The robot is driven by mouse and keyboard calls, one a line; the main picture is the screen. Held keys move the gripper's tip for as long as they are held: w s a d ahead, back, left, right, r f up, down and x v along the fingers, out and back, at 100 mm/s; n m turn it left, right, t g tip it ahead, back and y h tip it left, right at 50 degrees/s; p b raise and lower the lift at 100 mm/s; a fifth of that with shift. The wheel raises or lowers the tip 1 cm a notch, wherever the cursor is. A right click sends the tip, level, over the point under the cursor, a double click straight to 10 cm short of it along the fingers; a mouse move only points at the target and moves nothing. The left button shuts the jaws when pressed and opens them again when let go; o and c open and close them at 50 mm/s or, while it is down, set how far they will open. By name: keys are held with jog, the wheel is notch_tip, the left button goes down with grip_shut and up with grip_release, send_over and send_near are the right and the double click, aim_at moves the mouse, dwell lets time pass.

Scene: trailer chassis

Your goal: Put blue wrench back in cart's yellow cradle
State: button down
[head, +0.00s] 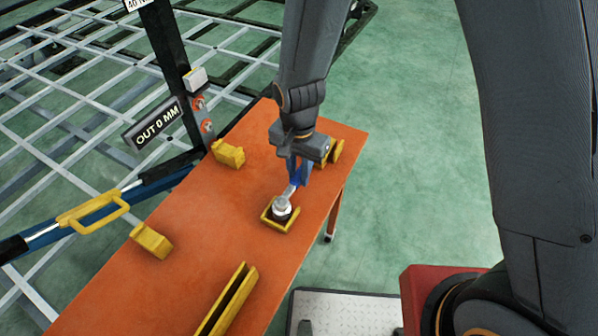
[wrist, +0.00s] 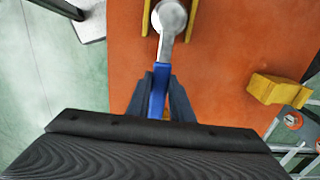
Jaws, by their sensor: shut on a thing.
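The blue wrench has a silver head (head: 283,206) and a blue handle (head: 295,184). My gripper (head: 299,172) is shut on the handle, above the orange cart top. The wrench head is over or inside a yellow U-shaped cradle part (head: 287,225); I cannot tell whether it rests on it. In the wrist view, the silver head (wrist: 169,17) lies between two yellow cradle walls (wrist: 192,20), and the blue handle (wrist: 158,88) runs back between my fingers (wrist: 158,95). Another yellow bracket (head: 336,153) stands just behind my gripper, partly hidden.
The orange cart top (head: 190,225) also carries two yellow blocks (head: 228,153) (head: 151,241) and a long yellow channel (head: 229,300). Left are a dark post with an "OUT 0 MM" display (head: 157,123), a blue bar with a yellow handle (head: 95,212) and the white lattice chassis (head: 60,90).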

dwell(0.9)
jog(key=c, duration=1)
grip_release()
jog(key=shift+r+p, duration=0.15)
jog(key=shift+p, duration=0.15)
jog(key=shift+r+p, duration=3.2)
jog(key=shift+r, duration=0.7)
